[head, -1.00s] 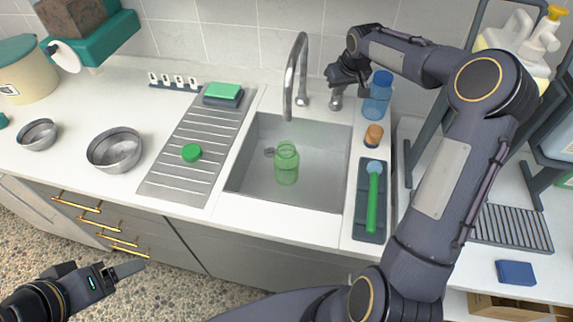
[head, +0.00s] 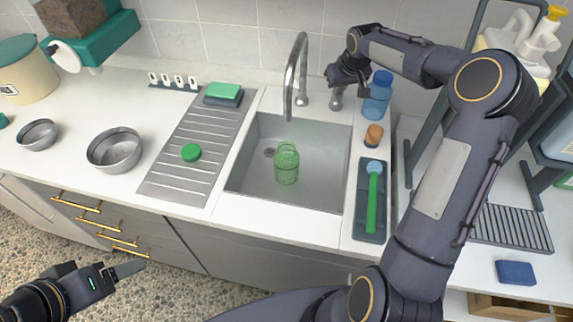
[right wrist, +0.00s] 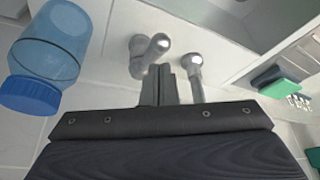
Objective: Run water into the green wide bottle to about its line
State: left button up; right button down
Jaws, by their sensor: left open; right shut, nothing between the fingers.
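The green wide bottle (head: 287,166) stands upright and uncapped in the sink (head: 325,175), below the tap spout (head: 290,85). Its line and water level cannot be made out, and no stream is clearly visible. The tap's lever (head: 336,101) stands right of the spout; its knobbed metal post also shows in the right wrist view (right wrist: 150,52). My right gripper (head: 345,77) is shut and empty, close by the lever; its fingertips show beside the lever in the right wrist view (right wrist: 167,72). Contact cannot be told. My left gripper (head: 125,268) is open and empty before the counter.
A blue bottle (head: 377,96) and a brown-topped jar (head: 373,136) stand right of the sink. A tray (head: 369,232) holds a green-handled brush. A green lid (head: 191,152) lies on the drainboard. Two metal bowls (head: 115,150) stand left. My right arm spans the right side.

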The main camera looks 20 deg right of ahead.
aim_at(337, 100)
jog(key=shift+f, duration=0.2)
jog(key=shift+f+b, duration=1.4)
jog(key=shift+f, duration=0.3)
dwell(6.1)
